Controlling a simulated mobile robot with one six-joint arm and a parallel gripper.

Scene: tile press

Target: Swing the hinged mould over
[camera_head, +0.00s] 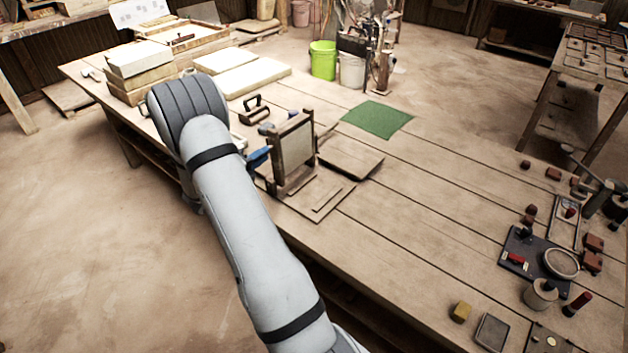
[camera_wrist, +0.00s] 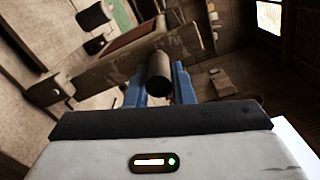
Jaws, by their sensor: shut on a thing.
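The hinged mould (camera_head: 294,144) is a wooden frame with a pale panel. It stands roughly upright on its flat wooden base (camera_head: 318,195) on the workbench. My gripper (camera_head: 258,158) is at the mould's left side, its blue fingers partly hidden by my arm. In the wrist view my gripper (camera_wrist: 160,88) has its two blue fingers on either side of a dark round handle (camera_wrist: 160,68) and is shut on it. The wooden edge of the mould (camera_wrist: 120,70) crosses behind the handle. The hinge itself is too small to make out.
A flat board (camera_head: 350,158) lies right of the mould, with a green mat (camera_head: 377,118) beyond. A wooden hand tool (camera_head: 254,110) lies behind. Stacked boxes (camera_head: 140,70) and pale slabs (camera_head: 252,78) fill the far left. The bench's middle right is clear; small tools crowd its right end.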

